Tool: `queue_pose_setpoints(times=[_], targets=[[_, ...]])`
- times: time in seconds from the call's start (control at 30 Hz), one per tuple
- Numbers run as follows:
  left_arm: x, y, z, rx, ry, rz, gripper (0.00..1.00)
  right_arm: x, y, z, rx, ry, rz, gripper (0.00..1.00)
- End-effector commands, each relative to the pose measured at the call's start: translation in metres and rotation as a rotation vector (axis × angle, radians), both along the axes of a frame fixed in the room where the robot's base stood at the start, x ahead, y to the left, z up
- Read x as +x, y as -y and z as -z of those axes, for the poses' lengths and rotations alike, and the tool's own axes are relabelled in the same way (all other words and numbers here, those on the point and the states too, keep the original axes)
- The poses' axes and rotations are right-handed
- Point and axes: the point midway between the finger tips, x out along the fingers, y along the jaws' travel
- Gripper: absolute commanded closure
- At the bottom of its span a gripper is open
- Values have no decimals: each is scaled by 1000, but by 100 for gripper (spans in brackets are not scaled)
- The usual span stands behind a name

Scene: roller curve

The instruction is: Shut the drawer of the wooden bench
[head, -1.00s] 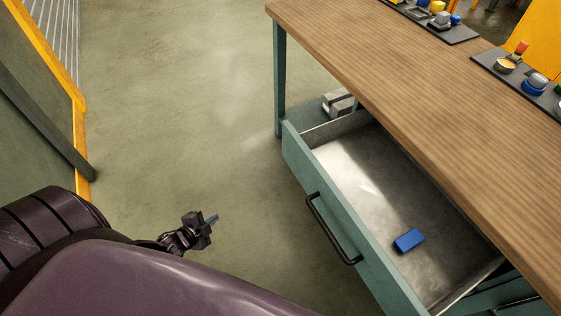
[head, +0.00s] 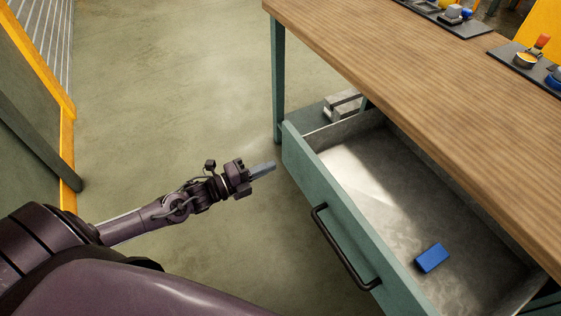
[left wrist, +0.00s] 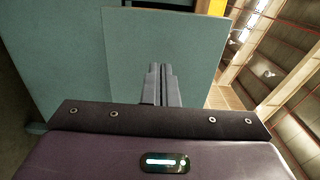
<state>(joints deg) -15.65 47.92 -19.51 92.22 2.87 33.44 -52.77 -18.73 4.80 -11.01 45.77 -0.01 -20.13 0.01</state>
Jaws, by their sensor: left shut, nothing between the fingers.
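The teal drawer (head: 318,190) of the wooden bench (head: 400,75) stands pulled out, and its inside shows. A dark bar handle (head: 343,248) is on its front. A blue block (head: 431,257) lies on the drawer's floor. My left gripper (head: 264,170) is shut and empty, to the left of the drawer front near its far end, with its fingertips pointing at it; a gap shows between them. In the left wrist view the shut fingers (left wrist: 160,85) point toward a teal panel (left wrist: 165,45). My right gripper is not in view.
Dark trays with small coloured parts (head: 535,65) lie on the bench top. Grey blocks (head: 342,104) sit on a lower shelf behind the drawer. A yellow-framed fence (head: 45,80) stands at the left. The floor between fence and bench is clear.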

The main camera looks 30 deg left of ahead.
Motion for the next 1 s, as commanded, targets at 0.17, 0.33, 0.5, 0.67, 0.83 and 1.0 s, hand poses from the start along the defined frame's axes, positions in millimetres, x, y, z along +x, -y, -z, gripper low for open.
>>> queue_pose_setpoints(times=[0.17,0.33,0.5,0.67,0.83,1.0], targets=[[25,17,-2,-2,2,0,100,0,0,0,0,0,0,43],[35,25,0,-1,-1,-1,100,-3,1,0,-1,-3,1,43],[37,27,0,0,-1,0,100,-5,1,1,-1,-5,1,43],[37,27,0,0,-1,0,100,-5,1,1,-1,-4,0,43],[39,28,0,-1,-1,0,100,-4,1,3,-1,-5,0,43],[51,38,2,-3,2,1,100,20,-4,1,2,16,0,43]])
